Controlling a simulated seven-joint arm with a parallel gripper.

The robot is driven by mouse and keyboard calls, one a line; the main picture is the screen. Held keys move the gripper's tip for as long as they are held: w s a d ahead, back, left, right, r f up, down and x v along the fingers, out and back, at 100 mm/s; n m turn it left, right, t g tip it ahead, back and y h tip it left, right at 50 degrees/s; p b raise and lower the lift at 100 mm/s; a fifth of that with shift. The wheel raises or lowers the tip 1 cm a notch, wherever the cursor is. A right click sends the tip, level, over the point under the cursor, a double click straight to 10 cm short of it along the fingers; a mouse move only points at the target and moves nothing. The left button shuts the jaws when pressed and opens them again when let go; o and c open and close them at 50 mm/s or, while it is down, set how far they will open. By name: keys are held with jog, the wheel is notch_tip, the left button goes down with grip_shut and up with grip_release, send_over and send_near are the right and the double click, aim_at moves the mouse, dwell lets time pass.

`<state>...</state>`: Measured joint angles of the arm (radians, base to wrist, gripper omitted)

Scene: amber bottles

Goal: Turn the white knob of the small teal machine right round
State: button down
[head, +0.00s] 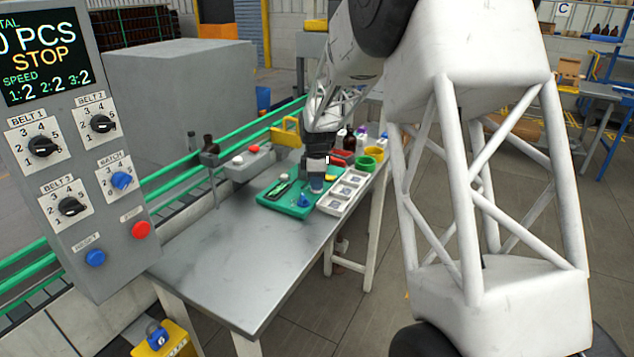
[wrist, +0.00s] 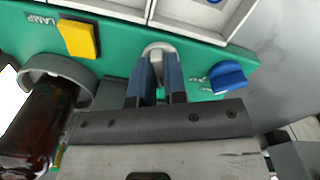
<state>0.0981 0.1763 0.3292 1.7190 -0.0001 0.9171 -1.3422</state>
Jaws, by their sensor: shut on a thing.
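The small teal machine (head: 268,199) lies flat on the metal table, and its teal top fills the upper part of the wrist view (wrist: 120,60). My gripper (head: 316,186) points down over it. In the wrist view my gripper's two blue fingers (wrist: 159,75) are shut on the white knob (wrist: 158,47). The knob's rounded top shows beyond the fingertips; its lower part is hidden between them. In the head view the knob is hidden by my gripper.
A blue knob (wrist: 228,77) and a yellow LAMP switch (wrist: 78,38) flank the white knob. A white compartment tray (head: 333,205) adjoins the machine. The table's near part (head: 235,250) is clear.

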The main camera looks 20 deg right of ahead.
jog(key=m, duration=0.9)
jog(key=shift+m, duration=0.3)
jog(key=m, duration=0.4)
jog(key=shift+m, duration=0.3)
jog(key=m, duration=0.4)
jog(key=c, duration=1.2)
grip_release()
jog(key=shift+o, duration=0.2)
